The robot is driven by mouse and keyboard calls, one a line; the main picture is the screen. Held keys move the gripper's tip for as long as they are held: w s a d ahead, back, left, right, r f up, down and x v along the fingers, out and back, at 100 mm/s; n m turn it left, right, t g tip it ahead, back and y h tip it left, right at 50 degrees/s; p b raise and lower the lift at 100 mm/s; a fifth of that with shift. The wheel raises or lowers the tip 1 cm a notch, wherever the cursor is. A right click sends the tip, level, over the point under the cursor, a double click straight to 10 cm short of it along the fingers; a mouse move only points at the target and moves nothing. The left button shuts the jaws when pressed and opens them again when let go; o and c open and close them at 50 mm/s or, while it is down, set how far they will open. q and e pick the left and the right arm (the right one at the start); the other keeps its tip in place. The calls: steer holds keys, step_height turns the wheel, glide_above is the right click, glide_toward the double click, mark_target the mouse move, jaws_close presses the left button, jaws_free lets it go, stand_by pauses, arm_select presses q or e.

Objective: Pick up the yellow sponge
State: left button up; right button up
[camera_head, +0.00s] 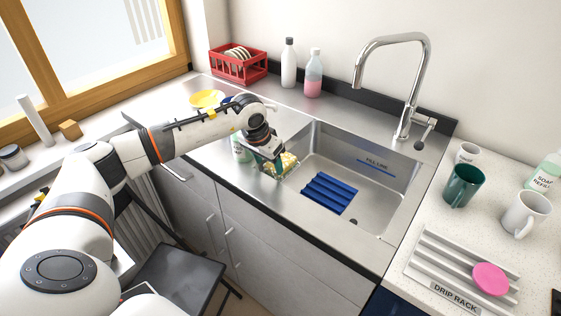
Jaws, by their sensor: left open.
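The yellow sponge (287,163) is at the left edge of the sink, directly below my left gripper (274,157). The sponge looks yellow with a green part beside it. My left gripper is open, pointing down, with its fingers at or very close to the sponge; the fingers and wrist hide part of it. I cannot tell whether the fingers touch it. My right gripper is not in view.
The steel sink (395,190) holds a blue ribbed rack (329,193). A tall faucet (428,75) stands behind it. Mugs, including a green one (464,186), and a drip rack (455,272) with a pink disc (490,279) are at right. A pale bottle (239,150) stands beside my gripper.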

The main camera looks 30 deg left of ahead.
arm_select(q)
steer(key=w, duration=0.2)
steer(key=w+p, duration=0.1)
steer(key=w, duration=0.1)
steer(key=shift+d+r, duration=0.15)
steer(key=shift+d, duration=0.1)
steer(key=p+x, duration=0.1)
steer(key=x, duration=0.1)
steer(key=shift+w+f, duration=0.15)
steer(key=shift+f, duration=0.5)
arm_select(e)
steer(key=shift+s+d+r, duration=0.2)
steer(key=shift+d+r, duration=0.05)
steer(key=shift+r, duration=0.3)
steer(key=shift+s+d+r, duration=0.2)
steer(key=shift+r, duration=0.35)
arm_select(q)
steer(key=shift+f+b, duration=0.25)
steer(key=shift+b, duration=0.2)
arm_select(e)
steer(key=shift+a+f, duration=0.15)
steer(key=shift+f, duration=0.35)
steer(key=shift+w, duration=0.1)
arm_select(q)
steer(key=c, duration=0.6)
steer(key=shift+r, duration=0.1)
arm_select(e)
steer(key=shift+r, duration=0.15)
